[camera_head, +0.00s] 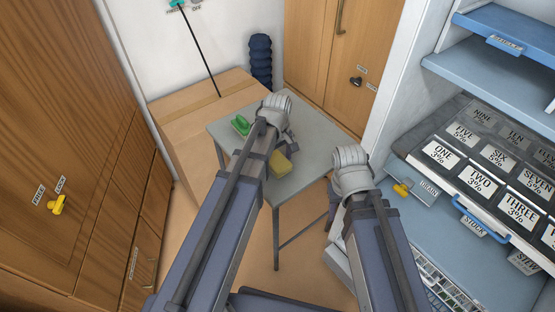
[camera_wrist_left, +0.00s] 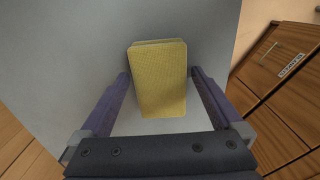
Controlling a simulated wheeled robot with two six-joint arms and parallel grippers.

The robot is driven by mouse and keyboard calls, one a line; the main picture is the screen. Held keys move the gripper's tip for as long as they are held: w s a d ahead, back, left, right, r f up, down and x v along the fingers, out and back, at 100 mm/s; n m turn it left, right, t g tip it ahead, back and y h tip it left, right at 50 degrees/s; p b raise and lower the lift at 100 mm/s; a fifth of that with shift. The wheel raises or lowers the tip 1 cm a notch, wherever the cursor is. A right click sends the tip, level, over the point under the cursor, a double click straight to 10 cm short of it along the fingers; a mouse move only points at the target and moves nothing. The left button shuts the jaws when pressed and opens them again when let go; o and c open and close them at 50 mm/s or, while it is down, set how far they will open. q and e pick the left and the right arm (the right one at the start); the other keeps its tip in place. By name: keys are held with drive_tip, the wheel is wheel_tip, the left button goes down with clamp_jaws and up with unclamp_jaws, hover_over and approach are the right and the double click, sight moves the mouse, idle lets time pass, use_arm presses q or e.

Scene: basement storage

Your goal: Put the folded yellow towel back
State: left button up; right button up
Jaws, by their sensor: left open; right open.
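The folded yellow towel (camera_head: 280,164) lies on a small grey table (camera_head: 310,128), partly hidden by my left arm in the head view. In the left wrist view the towel (camera_wrist_left: 160,80) is a yellow block between and ahead of the two open fingers. My left gripper (camera_wrist_left: 160,95) is open and empty, above the table by the towel; in the head view (camera_head: 284,140) its fingers are mostly hidden by the arm. My right gripper (camera_head: 340,190) is to the right of the table, its fingers mostly hidden.
A green object (camera_head: 240,124) lies on the table's left side. A large cardboard box (camera_head: 180,118) stands behind it. A wooden cabinet (camera_head: 70,120) is at left, another (camera_head: 330,60) at the back. Blue shelves (camera_head: 490,58) with a labelled panel (camera_head: 480,165) stand at right.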

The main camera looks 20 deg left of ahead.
sight(277, 161)
use_arm(q)
wheel_tip(277, 161, up, 12)
drive_tip(key=p, duration=1.2)
drive_tip(key=s+d+m+y, duration=0.1)
drive_tip(key=s+d+m, duration=0.9)
drive_tip(key=s+m, duration=0.3)
drive_tip(key=shift+s+m, duration=0.4)
drive_tip(key=shift+m, duration=0.2)
